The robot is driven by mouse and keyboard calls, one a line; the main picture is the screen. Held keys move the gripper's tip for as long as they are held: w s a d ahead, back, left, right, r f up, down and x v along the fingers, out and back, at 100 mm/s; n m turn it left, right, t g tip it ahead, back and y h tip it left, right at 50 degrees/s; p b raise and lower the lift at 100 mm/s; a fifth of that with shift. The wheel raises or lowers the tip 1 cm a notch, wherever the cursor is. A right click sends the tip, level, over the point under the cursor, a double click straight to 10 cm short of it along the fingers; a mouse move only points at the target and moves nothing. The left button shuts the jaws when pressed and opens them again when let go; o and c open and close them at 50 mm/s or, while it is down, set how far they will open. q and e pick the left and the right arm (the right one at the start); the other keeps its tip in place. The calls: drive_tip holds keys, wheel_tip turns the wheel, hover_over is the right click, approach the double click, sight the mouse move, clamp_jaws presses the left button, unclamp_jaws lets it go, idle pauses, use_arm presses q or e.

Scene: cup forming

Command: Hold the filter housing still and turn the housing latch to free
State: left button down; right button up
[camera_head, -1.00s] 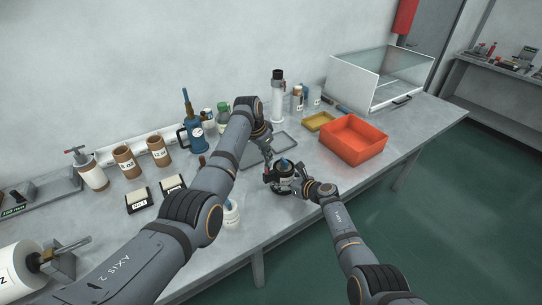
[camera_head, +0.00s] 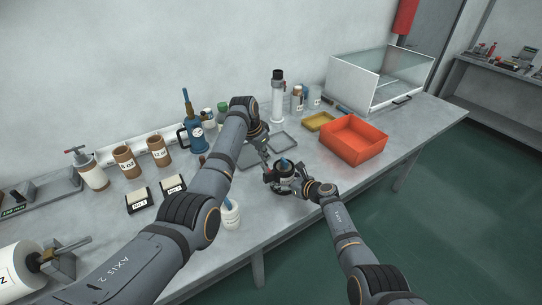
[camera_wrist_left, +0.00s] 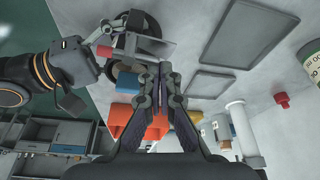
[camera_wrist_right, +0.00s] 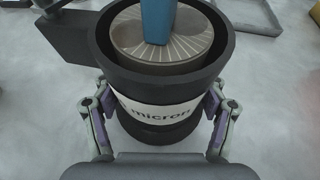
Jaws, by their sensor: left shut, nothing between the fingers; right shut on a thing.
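The filter housing (camera_head: 285,174) stands on the bench in the head view, black and round with a blue upright piece (camera_head: 285,162) at its middle. The right wrist view shows its pale "micron" label (camera_wrist_right: 160,113), a ribbed disc inside the rim and a dark arm (camera_wrist_right: 68,34) sticking out at the left; I cannot tell for sure that this is the latch. My right gripper (camera_wrist_right: 157,112) is shut around the housing, a finger on each side. My left gripper (camera_wrist_left: 163,72) is shut and empty close to the housing, its tips apart from the blue piece (camera_wrist_left: 127,82).
An orange bin (camera_head: 353,152) and a yellow tray (camera_head: 318,121) stand to the right. Flat grey trays (camera_head: 284,140) lie behind the housing. A white jar (camera_head: 230,216) is below my left arm. Bottles and a blue pump (camera_head: 194,137) stand at the back.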

use_arm(q)
drive_tip(key=shift+a+f, duration=0.1)
idle(0.3)
drive_tip(key=shift+w+a, duration=0.35)
drive_tip(key=shift+a, duration=0.35)
use_arm(e)
drive_tip(key=shift+d, duration=0.1)
drive_tip(key=o, duration=1.6)
use_arm(q)
drive_tip(key=v, duration=1)
drive_tip(key=shift+s+d, duration=0.35)
drive_tip(key=shift+d, duration=0.05)
use_arm(e)
drive_tip(key=shift+o, duration=0.2)
